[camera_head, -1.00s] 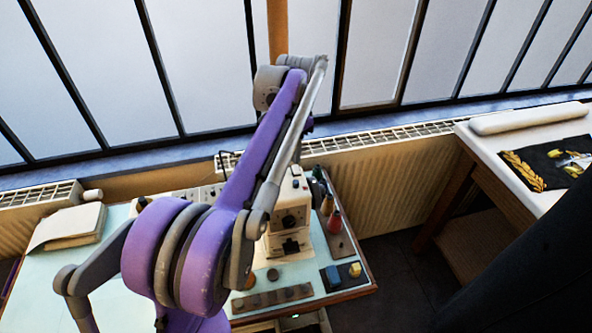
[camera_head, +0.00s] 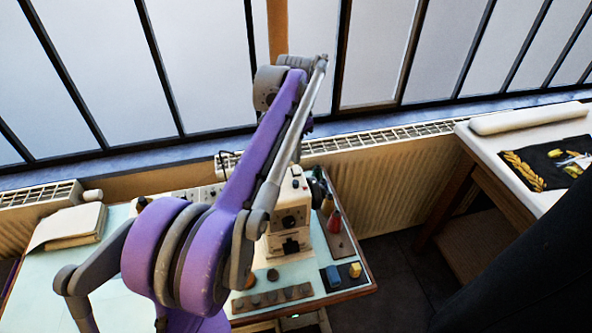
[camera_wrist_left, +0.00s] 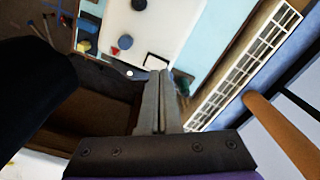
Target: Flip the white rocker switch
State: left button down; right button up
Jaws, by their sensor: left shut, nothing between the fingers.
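The white sewing machine (camera_head: 290,203) stands on the pale blue table top, partly behind my left arm. In the left wrist view its white body (camera_wrist_left: 140,25) is at the top, with a dark knob and a red spot. I cannot make out the white rocker switch for certain; a small white spot (camera_wrist_left: 129,73) shows near the fingertips, too small to identify. My left gripper (camera_wrist_left: 159,74) is shut and empty, its fingertips near the machine's edge; whether they touch it is unclear. In the head view the arm hides most of that contact area. My right gripper is not in view.
Blue and yellow blocks (camera_head: 344,273) sit in a dark tray at the table's front right, beside coloured cones (camera_head: 334,220). A radiator (camera_head: 380,190) and windows run behind. A cloth stack (camera_head: 68,228) lies at left. A second table (camera_head: 540,195) stands at right.

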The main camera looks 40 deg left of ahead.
aim_at(295, 167)
pick_arm(q)
jog(key=shift+f+b, duration=0.5)
jog(key=shift+f, duration=0.6)
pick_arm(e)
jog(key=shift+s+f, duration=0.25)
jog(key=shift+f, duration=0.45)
pick_arm(q)
jog(key=shift+r, duration=0.1)
jog(key=shift+r+p, duration=2)
jog(key=shift+r, duration=1.5)
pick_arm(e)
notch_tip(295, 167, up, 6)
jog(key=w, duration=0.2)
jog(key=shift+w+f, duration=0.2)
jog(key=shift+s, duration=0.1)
